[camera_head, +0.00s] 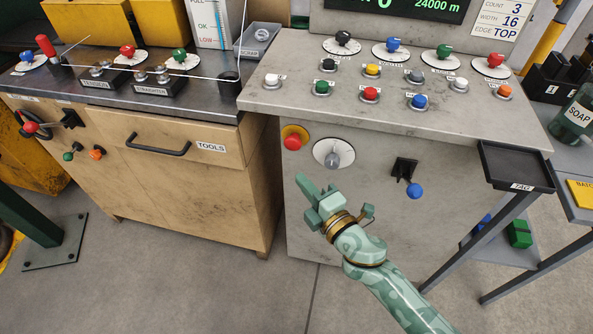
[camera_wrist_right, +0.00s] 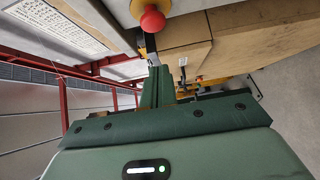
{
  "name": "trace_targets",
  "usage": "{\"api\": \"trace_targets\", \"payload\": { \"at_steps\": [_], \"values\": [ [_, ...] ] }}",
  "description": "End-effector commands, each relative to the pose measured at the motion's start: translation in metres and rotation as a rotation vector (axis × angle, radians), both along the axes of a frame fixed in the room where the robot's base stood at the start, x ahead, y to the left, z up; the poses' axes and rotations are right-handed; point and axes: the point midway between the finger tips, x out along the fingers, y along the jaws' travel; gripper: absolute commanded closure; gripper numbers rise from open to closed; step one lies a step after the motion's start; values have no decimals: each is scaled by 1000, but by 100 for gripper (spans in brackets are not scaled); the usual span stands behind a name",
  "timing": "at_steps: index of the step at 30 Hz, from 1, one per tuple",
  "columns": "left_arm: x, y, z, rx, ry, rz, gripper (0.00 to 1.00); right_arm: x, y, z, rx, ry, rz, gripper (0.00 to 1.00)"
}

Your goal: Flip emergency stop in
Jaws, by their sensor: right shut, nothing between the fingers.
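The emergency stop is a red mushroom button (camera_head: 293,142) on a round yellow plate, on the grey machine's front panel just below the worktop edge. In the right wrist view the red button (camera_wrist_right: 152,19) is at the top, just beyond the fingertips. My right gripper (camera_head: 303,182) is shut and empty. In the head view its fingertips are a little below the button and appear apart from it. The green fingers (camera_wrist_right: 157,72) also show in the right wrist view. My left gripper is not in view.
A grey dial (camera_head: 333,157) sits right of the button, and a blue-knobbed lever (camera_head: 413,190) further right. The worktop (camera_head: 300,60) above overhangs the panel and carries several coloured buttons. A wooden tool cabinet (camera_head: 190,190) stands at left. A black tray (camera_head: 515,167) is at right.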

Motion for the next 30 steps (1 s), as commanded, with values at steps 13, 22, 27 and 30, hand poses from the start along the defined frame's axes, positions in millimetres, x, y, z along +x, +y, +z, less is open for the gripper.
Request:
{"api": "trace_targets", "payload": {
  "at_steps": [13, 22, 27, 30],
  "values": [
    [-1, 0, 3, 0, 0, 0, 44, -41, -21, 0, 1, 0, 1, 100],
    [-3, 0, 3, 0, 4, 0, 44, -41, -20, 0, 1, 0, 1, 100],
    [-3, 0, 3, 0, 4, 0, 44, -41, -20, 0, 1, 0, 1, 100],
    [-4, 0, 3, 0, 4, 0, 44, -40, -21, -1, 27, 17, -3, 100]
  ]
}}
